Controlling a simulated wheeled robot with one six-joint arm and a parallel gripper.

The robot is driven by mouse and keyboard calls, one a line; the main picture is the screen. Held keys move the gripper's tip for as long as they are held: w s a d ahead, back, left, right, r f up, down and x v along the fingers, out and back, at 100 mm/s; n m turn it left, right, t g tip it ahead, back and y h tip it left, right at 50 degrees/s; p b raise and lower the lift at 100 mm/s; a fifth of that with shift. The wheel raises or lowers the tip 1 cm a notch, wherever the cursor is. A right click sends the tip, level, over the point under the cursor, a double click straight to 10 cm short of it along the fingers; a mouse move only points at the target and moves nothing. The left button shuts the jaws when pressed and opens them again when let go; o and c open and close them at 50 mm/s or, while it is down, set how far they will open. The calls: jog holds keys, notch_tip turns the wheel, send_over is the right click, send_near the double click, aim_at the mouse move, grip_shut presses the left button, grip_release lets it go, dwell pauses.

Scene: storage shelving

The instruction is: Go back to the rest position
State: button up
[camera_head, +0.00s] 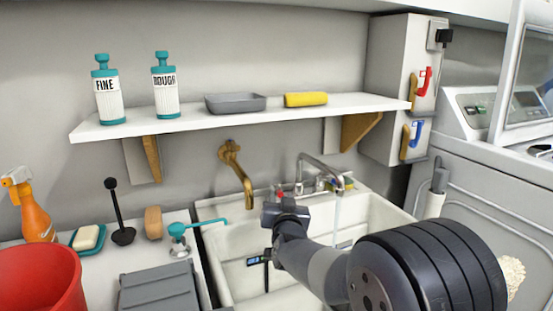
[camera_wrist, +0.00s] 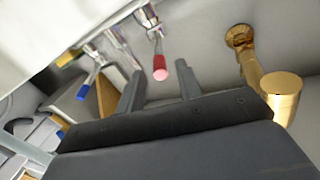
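My gripper (camera_wrist: 160,86) is open in the wrist view, with its two grey fingers apart and no object held between them. In the head view my arm reaches over the white sink (camera_head: 232,270) and my gripper (camera_head: 272,212) is above it, in front of the chrome tap (camera_head: 318,165). A red tap handle (camera_wrist: 159,70) shows beyond the gap between the fingers in the wrist view. A blue tap handle (camera_wrist: 91,76) is to its left. The fingertips are hard to make out in the head view.
A brass spout (camera_head: 238,172) stands out from the wall left of my gripper. The shelf (camera_head: 220,118) above holds two bottles, a grey tray and a yellow item. A teal tap (camera_head: 178,230), orange spray bottle (camera_head: 36,215) and red bucket (camera_head: 45,280) are at left.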

aim_at(279, 189)
jog(key=w, duration=0.5)
jog(key=shift+w+a, duration=0.25)
jog(key=shift+w, duration=0.05)
jog(key=shift+s, duration=0.2)
jog(key=s+d+p, duration=0.1)
jog(key=s, duration=1)
jog(key=w, duration=0.3)
jog(key=w+b, duration=0.1)
jog(key=w, duration=0.3)
jog(key=w+a, duration=0.1)
jog(key=w, duration=0.3)
jog(key=shift+w+f+b, duration=0.1)
jog(key=shift+b, duration=0.2)
jog(key=shift+w, duration=0.15)
jog(key=shift+d+r+n+y+p, duration=0.2)
jog(key=shift+d+n+y+p, duration=0.1)
jog(key=shift+y, duration=0.2)
jog(key=shift+d+n+y, duration=0.1)
jog(key=shift+n+y, duration=0.2)
jog(key=shift+y, duration=0.1)
